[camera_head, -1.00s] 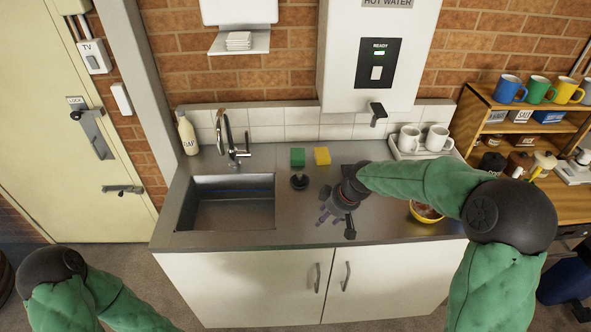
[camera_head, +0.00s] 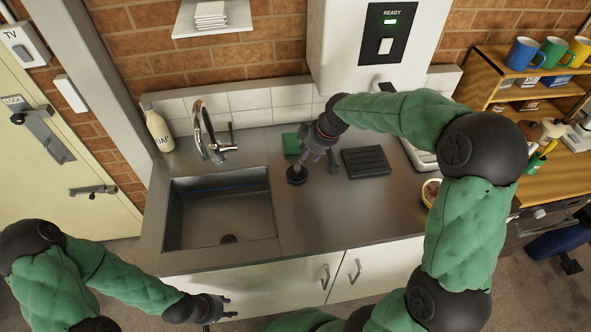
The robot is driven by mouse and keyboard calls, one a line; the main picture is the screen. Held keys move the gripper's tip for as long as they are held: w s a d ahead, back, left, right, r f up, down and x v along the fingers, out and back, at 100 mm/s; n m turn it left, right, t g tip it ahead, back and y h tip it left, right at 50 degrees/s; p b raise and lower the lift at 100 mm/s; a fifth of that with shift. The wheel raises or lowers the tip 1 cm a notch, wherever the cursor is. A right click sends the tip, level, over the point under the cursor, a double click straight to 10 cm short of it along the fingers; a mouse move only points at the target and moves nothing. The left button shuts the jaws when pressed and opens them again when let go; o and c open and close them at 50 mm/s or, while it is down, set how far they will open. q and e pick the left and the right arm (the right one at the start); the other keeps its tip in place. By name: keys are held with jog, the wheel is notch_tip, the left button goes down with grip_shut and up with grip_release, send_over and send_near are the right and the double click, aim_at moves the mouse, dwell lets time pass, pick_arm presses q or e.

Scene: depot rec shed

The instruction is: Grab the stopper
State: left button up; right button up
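The stopper (camera_head: 296,176) is a small dark round piece on the steel counter, just right of the sink. It stays on the counter, and its upper part is partly covered by my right gripper. My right gripper (camera_head: 317,164) reaches down from the right, close above and to the right of the stopper. Its fingers look spread apart; whether one touches the stopper I cannot tell. My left gripper (camera_head: 228,307) is low in front of the white cabinet, open and empty, well away from the stopper.
The sink (camera_head: 220,213) lies left of the stopper. A green sponge (camera_head: 290,144) sits behind it. A black ridged mat (camera_head: 366,162) lies to the right, with a bowl (camera_head: 430,192) beyond. A tap (camera_head: 210,135) and soap bottle (camera_head: 157,127) stand behind the sink.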

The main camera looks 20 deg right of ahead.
aim_at(299, 168)
jog(key=x, duration=0.3)
jog(key=shift+w+f, duration=0.1)
jog(key=shift+f, duration=0.05)
jog(key=b+x, duration=0.2)
jog(key=x, duration=0.3)
jog(key=shift+a+f, duration=0.1)
grip_shut()
